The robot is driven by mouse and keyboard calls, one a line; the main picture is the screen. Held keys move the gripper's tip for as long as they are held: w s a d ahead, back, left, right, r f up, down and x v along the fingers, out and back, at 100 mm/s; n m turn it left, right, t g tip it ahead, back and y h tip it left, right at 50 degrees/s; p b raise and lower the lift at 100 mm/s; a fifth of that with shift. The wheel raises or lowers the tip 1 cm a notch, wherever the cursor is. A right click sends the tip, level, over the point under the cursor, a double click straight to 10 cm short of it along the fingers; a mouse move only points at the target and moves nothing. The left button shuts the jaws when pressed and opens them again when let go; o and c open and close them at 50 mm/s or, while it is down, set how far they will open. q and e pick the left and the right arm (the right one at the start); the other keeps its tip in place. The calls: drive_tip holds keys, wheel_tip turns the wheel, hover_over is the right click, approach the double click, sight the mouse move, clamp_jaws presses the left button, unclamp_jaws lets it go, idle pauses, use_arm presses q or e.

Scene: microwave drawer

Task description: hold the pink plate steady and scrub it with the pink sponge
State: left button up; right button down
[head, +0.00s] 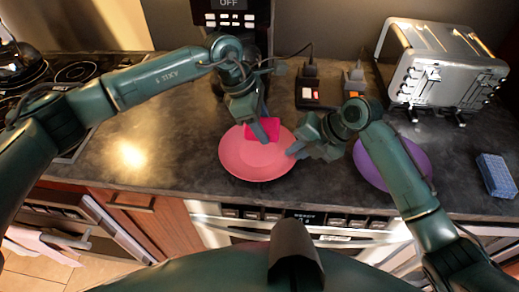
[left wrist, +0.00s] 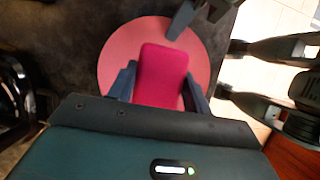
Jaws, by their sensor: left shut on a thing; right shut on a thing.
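The pink plate (head: 250,160) lies on the dark counter in the middle of the head view; it also shows in the left wrist view (left wrist: 113,62). My left gripper (head: 262,132) is shut on the pink sponge (head: 268,127), over the far part of the plate. In the left wrist view the sponge (left wrist: 161,75) sits between my left fingers in front of the plate; whether it touches the plate is unclear. My right gripper (head: 296,150) is shut on the plate's right rim.
A purple plate (head: 419,157) lies right of the pink plate, partly behind my right arm. A blue sponge (head: 496,175) is at the far right. A metal toaster (head: 435,68) and a coffee maker (head: 232,18) stand at the back. The counter's left part is clear.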

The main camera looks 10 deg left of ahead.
use_arm(q)
drive_tip(key=shift+a, duration=4.4)
use_arm(e)
drive_tip(key=shift+s+f, duration=0.1)
drive_tip(key=shift+f, duration=0.1)
drive_tip(key=c, duration=1.4)
unclamp_jaws()
drive_tip(key=shift+d+r, duration=0.1)
drive_tip(key=v, duration=1.2)
drive_tip(key=shift+r, duration=0.15)
